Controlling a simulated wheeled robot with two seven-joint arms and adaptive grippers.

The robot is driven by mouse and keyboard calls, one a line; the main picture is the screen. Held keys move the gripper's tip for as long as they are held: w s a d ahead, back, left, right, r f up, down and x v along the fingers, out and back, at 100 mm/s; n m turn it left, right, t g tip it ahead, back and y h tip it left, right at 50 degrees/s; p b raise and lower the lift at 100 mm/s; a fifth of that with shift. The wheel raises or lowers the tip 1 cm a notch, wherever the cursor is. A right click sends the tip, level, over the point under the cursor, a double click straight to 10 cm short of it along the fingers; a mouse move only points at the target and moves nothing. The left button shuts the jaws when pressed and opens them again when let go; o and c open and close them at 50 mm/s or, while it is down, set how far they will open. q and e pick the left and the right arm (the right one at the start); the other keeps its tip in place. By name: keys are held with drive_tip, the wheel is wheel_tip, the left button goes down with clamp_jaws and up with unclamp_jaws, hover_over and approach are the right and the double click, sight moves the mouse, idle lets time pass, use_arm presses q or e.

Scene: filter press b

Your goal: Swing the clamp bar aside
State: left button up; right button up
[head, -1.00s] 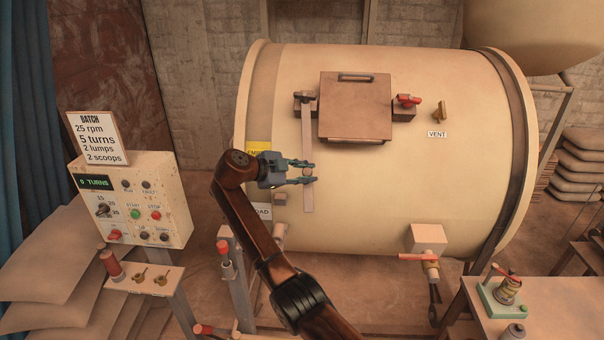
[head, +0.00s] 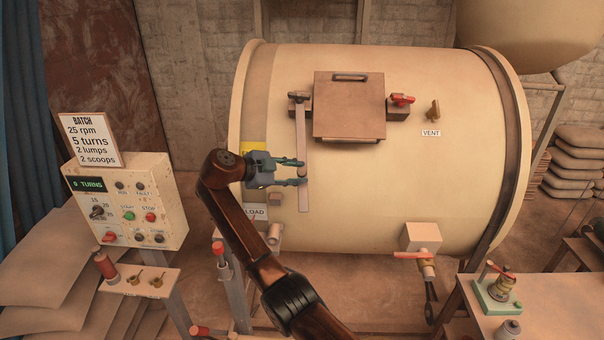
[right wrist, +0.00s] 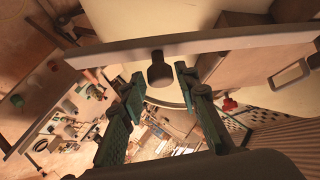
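The clamp bar (head: 303,140) is a long flat strip on the front of the cream drum (head: 400,190). It hangs almost straight down from a pivot at the left side of the square hatch cover (head: 349,107). My right gripper (head: 302,172) is open, its two fingertips at the bar's lower part. In the right wrist view the bar (right wrist: 230,43) crosses the top. A dark round knob (right wrist: 160,73) stands out from it between the spread fingers, with gaps on both sides. Contact with the bar cannot be told. My left gripper is out of view.
A red-handled catch (head: 402,99) sits right of the hatch, with a brass vent tap (head: 434,110) beyond. A control box (head: 130,205) stands at left. A red-handled valve (head: 413,255) sits low on the drum. A side table (head: 540,290) is at lower right.

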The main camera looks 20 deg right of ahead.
drive_tip(key=v, duration=0.9)
drive_tip(key=shift+a+r, duration=0.15)
drive_tip(key=shift+a, duration=0.15)
drive_tip(key=shift+s, duration=0.15)
